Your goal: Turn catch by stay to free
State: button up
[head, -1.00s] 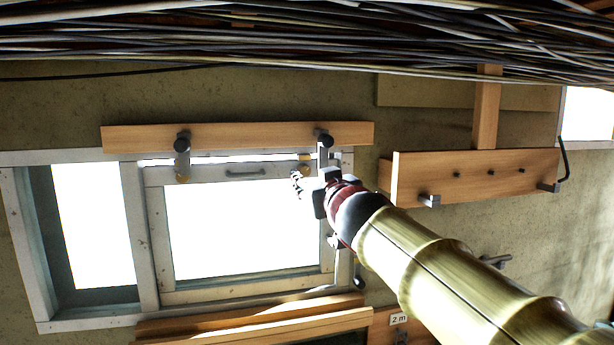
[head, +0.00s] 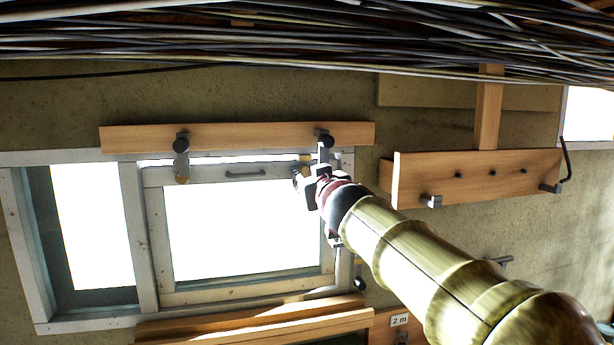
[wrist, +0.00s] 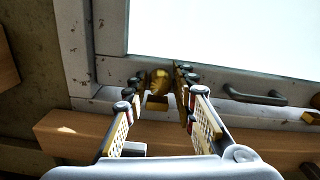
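The window (head: 240,228) has a pale frame under a wooden board. Two grey catches hang from the board, a left one (head: 182,160) and a right one (head: 325,145), each with a dark round top. A dark piece with a yellowish part (head: 359,275) sits at the lower right of the frame; I cannot tell which fitting is the stay. My gripper (head: 300,180) is at the window's upper right corner, by the right catch. In the wrist view my gripper (wrist: 160,78) is open, with a brass-coloured catch end (wrist: 159,83) between its fingertips; contact is unclear.
A grey pull handle (head: 245,173) is on the sash's upper rail and shows in the wrist view (wrist: 250,95). The wooden board (head: 250,136) runs close above the gripper. A wooden peg rack (head: 475,175) is to the right, and cables (head: 300,45) cross the top.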

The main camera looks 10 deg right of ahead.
grip_shut()
jog(key=shift+n, duration=1.5)
jog(key=shift+o, duration=2.2)
grip_release()
jog(key=shift+s, duration=0.1)
jog(key=s, duration=1.2)
jog(key=shift+w, duration=0.1)
